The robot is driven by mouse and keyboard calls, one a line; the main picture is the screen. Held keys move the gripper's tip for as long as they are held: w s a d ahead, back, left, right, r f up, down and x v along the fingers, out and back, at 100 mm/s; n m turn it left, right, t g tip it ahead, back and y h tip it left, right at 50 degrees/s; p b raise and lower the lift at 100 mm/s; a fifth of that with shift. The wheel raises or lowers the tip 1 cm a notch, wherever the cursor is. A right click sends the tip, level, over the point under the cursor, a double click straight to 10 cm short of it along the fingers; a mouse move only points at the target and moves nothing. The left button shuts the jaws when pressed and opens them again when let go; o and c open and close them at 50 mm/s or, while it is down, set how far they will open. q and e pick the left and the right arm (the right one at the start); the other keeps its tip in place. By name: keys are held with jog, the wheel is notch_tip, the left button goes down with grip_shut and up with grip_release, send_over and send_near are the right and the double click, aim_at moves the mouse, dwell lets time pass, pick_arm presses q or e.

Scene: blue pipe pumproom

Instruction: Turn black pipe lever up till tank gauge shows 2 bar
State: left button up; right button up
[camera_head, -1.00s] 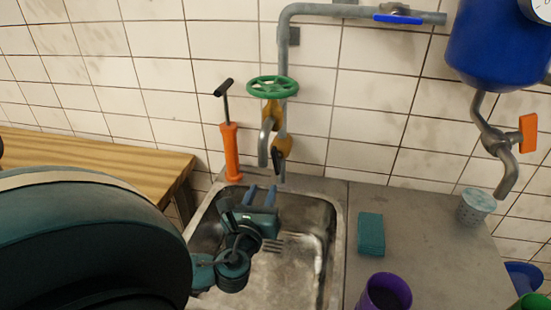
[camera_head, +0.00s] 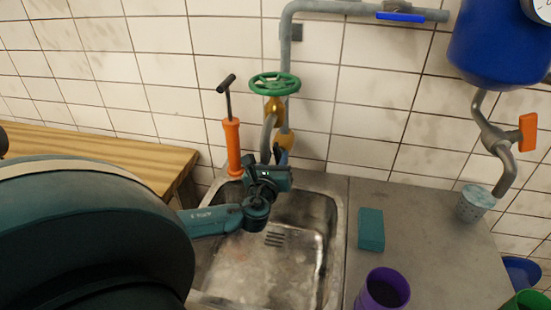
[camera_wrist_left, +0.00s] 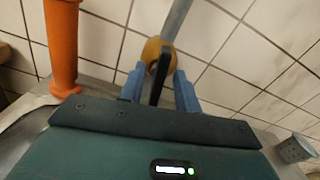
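The black pipe lever (camera_wrist_left: 157,84) hangs from a yellow valve body (camera_wrist_left: 158,52) in the left wrist view. My left gripper (camera_wrist_left: 158,78) is open, with one blue finger on each side of the lever; I cannot tell whether either finger touches it. In the head view the left gripper (camera_head: 279,158) is just below the yellow valve (camera_head: 284,140), over the back of the sink, and mostly hides the lever. The tank gauge (camera_head: 541,9) is cut off at the top right corner, on the blue tank (camera_head: 497,42); its reading is not legible. My right gripper is not in view.
A green handwheel (camera_head: 274,83) is above the valve. An orange pump (camera_head: 232,147) stands close left. The sink (camera_head: 335,245) lies below. A teal sponge (camera_head: 371,230), purple cup (camera_head: 384,290) and perforated grey cup (camera_head: 474,203) are on the right counter.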

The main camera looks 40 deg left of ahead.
pick_arm(q)
jog(key=shift+c, duration=0.4)
jog(key=c, duration=0.4)
grip_shut()
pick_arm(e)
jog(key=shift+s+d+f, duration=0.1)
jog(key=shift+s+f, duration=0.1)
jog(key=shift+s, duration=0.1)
